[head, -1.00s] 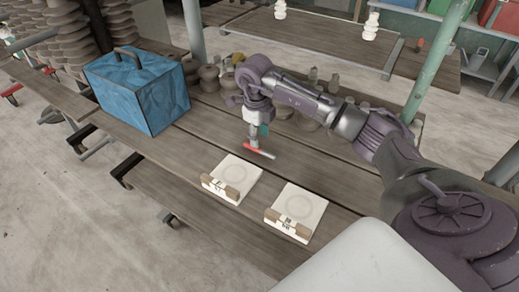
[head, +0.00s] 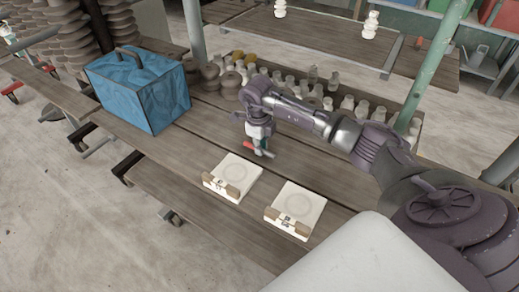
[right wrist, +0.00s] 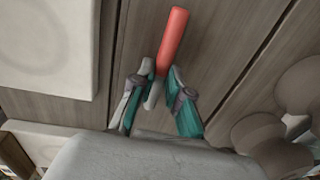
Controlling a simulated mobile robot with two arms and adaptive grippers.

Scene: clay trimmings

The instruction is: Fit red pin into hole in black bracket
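The red pin (right wrist: 173,38) is a red rod with a paler lower end, seen between the two fingertips in the right wrist view. My right gripper (right wrist: 161,80) is shut on it. In the head view the right gripper (head: 260,148) holds the pin above the wooden table, behind the two white plates; the pin is partly hidden by the fingers. No clearly black bracket can be made out; small brown blocks (head: 234,190) stand at the front edges of the plates. My left gripper is out of view.
A left white plate (head: 238,170) and a right white plate (head: 296,203) lie on the table (head: 185,150). Several small bottles and pots stand behind my right arm. A green post (head: 432,75) rises at right.

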